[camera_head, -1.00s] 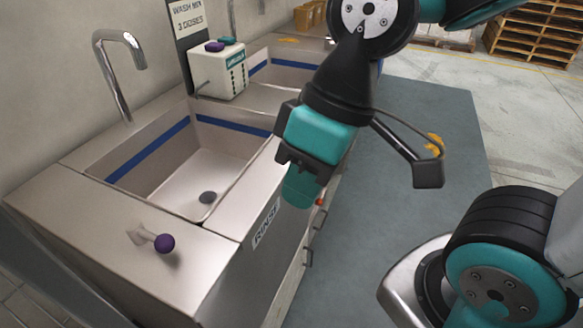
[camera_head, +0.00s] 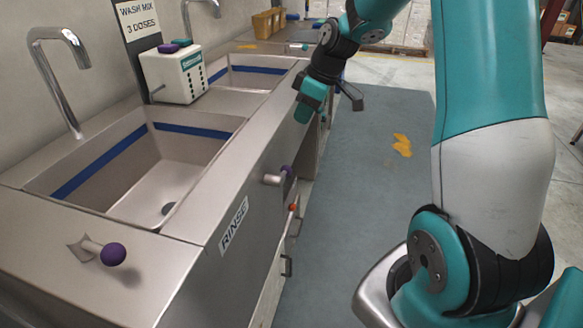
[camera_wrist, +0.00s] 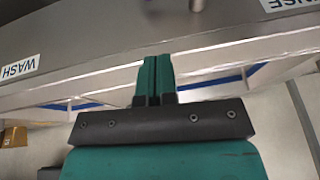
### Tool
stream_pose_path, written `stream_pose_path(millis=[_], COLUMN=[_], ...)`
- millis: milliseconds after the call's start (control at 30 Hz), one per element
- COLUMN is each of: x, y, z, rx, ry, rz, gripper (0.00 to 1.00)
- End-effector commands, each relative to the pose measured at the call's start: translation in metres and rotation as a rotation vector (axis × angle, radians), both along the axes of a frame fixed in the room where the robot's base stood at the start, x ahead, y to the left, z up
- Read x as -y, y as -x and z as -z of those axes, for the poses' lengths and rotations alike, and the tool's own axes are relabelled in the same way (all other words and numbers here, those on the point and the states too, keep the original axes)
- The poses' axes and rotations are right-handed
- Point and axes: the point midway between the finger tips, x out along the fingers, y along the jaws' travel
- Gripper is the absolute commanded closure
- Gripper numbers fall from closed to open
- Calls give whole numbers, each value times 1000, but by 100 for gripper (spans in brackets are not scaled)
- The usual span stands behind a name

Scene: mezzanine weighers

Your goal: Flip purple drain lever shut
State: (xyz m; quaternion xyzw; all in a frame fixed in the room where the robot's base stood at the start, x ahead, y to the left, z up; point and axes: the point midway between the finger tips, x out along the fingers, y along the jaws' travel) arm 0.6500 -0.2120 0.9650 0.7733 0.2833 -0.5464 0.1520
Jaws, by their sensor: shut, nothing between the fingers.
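A lever with a purple ball knob (camera_head: 286,171) sticks out of the sink unit's front panel, right of the RINSE label. A second purple-knobbed lever (camera_head: 113,254) stands on the metal deck in front of the rinse basin. I cannot tell from the pictures which one is the drain lever. My gripper (camera_head: 302,114) is shut and empty, farther along the unit's front edge than the front lever and apart from it. In the wrist view my closed teal fingers (camera_wrist: 155,64) point toward the front panel. A grey metal stub shows at that view's top edge, only partly visible.
The rinse basin (camera_head: 165,185) has a tall tap (camera_head: 58,75). A white dispenser (camera_head: 173,73) stands between the two basins. A red-orange knob (camera_head: 293,207) and drawer handles (camera_head: 287,265) are low on the front.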

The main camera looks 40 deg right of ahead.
Motion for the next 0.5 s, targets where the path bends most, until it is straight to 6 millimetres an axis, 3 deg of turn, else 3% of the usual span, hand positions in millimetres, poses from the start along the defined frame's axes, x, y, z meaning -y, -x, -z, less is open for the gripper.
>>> stream_pose_path(millis=[33, 133, 500], x=[15, 25, 24], y=[-3, -5, -5], z=[9, 14, 16], rx=[6, 14, 12], ry=[5, 11, 11], rz=[4, -1, -3], gripper=[100, 100, 100])
